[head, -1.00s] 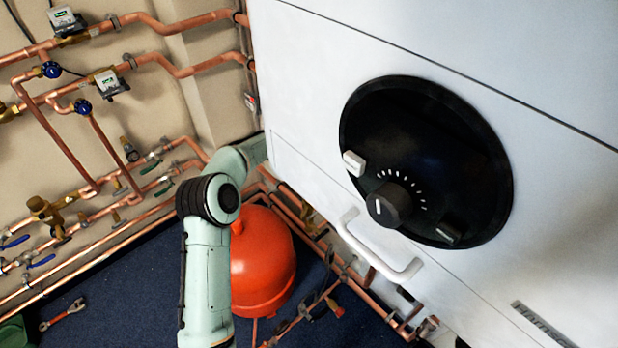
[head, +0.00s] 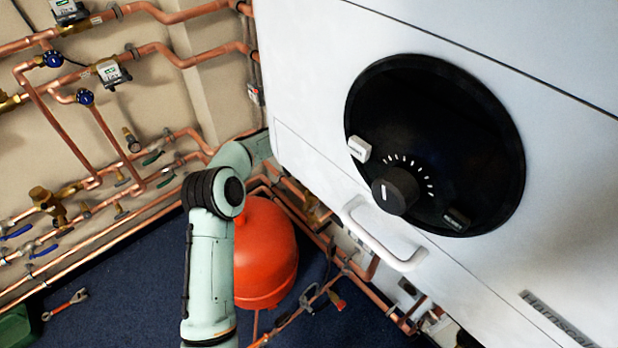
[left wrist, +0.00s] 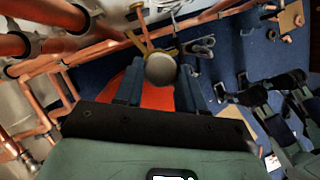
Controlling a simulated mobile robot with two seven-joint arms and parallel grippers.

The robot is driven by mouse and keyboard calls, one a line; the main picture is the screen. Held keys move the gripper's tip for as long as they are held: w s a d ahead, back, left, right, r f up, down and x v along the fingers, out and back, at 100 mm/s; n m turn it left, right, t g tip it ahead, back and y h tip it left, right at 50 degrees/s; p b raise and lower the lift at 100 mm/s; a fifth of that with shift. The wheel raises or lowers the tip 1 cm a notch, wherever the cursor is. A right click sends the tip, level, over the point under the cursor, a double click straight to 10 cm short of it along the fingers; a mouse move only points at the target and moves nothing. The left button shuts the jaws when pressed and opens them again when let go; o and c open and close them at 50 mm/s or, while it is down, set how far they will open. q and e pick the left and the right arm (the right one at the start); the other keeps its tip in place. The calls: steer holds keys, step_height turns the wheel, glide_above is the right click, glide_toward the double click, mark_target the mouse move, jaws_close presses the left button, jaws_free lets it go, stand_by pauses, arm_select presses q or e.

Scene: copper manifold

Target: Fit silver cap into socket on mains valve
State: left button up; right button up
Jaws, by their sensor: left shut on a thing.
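In the left wrist view, a round silver cap (left wrist: 160,68) sits between the two dark blue-grey fingers of my left gripper (left wrist: 160,88), which is shut on it. Brass fittings (left wrist: 141,32) on copper pipe show just beyond the cap, partly hidden by it. I cannot tell whether cap and fittings touch, or which part is the mains valve socket. In the head view, my left arm reaches up past the red tank to the side of the white boiler, which hides the gripper. My right gripper is not seen.
The white boiler (head: 310,95) has a black dial panel (head: 435,125) and a white handle (head: 383,240). A red-orange tank (head: 266,255) stands beside my arm. Copper pipes (head: 165,50) with valves and meters line the wall. A red wrench (head: 65,303) lies on the blue floor.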

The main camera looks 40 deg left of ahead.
arm_select(q)
steer(key=shift+f+b, duration=0.55)
steer(key=shift+f, duration=0.75)
steer(key=shift+p, duration=0.3)
steer(key=shift+f, duration=0.8)
stand_by(0.4)
steer(key=o, duration=1.1)
steer(key=shift+o, duration=0.2)
steer(key=p+v, duration=0.1)
steer(key=v, duration=1.2)
steer(key=shift+r, duration=0.25)
steer(key=shift+s+a+f, duration=0.1)
steer(key=shift+s, duration=0.05)
